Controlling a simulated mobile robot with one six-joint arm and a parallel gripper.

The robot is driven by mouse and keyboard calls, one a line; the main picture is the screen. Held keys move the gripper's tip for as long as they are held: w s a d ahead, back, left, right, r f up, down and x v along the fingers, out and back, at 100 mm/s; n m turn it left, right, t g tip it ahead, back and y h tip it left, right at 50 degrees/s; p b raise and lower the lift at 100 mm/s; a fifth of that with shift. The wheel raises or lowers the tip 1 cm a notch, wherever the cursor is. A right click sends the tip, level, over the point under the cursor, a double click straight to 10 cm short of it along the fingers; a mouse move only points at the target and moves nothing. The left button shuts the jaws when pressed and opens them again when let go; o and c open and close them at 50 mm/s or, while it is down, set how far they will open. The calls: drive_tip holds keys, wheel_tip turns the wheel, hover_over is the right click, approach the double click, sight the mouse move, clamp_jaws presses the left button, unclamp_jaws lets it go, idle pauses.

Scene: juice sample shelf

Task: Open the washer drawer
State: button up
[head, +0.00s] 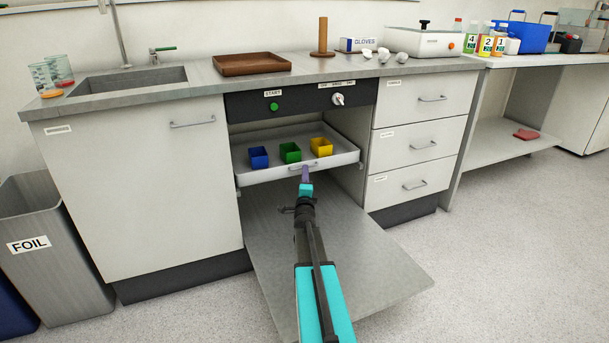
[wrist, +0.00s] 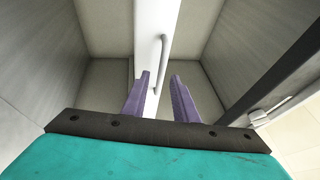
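The washer drawer (head: 262,171) is a white tray inside the open washer in the head view. Its front is near the mouth of the washer; I cannot tell how far out it is. A thin bar handle (wrist: 162,62) stands on the drawer front (wrist: 145,35) in the wrist view. My gripper (head: 306,175) points at the middle of that front. My gripper's purple fingers (wrist: 160,88) are apart. The handle lies ahead of the gap between them, with its near end close to the fingertips. Contact is not clear.
Blue (head: 258,158), green (head: 290,152) and yellow (head: 321,147) boxes stand in the drawer. The washer door (head: 370,270) is folded down below my arm. A cabinet (head: 150,190) stands left, and drawers (head: 418,145) stand right. Floor at right is clear.

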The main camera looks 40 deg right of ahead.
drive_tip(key=shift+x, duration=1.05)
clamp_jaws()
idle(0.9)
